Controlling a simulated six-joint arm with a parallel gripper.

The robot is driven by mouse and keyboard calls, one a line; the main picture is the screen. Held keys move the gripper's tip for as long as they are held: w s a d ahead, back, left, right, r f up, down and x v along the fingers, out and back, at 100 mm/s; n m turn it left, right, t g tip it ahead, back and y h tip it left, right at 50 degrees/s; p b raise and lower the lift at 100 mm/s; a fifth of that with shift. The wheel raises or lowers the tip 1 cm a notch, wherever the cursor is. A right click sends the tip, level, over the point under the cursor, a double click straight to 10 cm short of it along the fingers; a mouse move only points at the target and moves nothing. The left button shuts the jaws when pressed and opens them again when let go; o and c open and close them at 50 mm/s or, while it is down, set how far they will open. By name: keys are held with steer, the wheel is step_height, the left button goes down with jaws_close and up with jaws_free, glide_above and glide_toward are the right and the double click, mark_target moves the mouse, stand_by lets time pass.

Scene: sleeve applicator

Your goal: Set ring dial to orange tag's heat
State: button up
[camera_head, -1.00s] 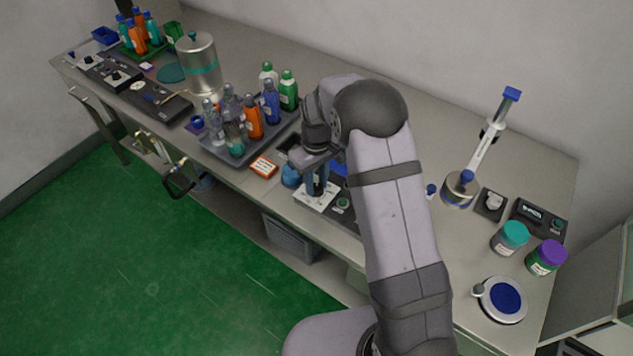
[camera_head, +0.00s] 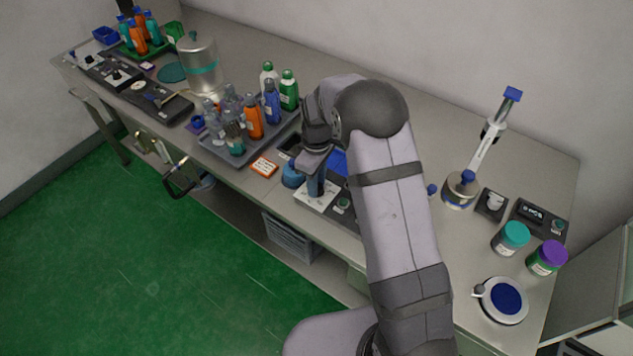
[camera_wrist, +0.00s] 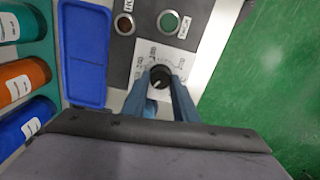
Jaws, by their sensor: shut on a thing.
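In the wrist view my gripper (camera_wrist: 162,88) has its two blue fingers closed around a black round dial (camera_wrist: 160,73). The dial sits on a white printed scale plate (camera_wrist: 150,50), whose markings are too small to read. In the head view my gripper (camera_head: 315,192) points down at the same white plate (camera_head: 312,201) near the bench's front edge, and the dial is hidden there. An orange tag (camera_head: 264,167) with a white printed face lies on the bench left of the plate. Its text is too small to read.
A green button (camera_wrist: 168,22) and a dark red one (camera_wrist: 125,24) sit beside the dial. A blue flap (camera_wrist: 84,55) stands close by. A grey tray (camera_head: 215,152) of several bottles is to the left. Jars (camera_head: 512,238) and a blue-topped round device (camera_head: 503,299) stand at right.

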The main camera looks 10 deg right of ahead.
steer(key=o, duration=1.1)
steer(key=shift+c, duration=0.2)
steer(key=shift+r, duration=0.15)
steer(key=shift+r+b, duration=1)
steer(key=shift+r, duration=2.6)
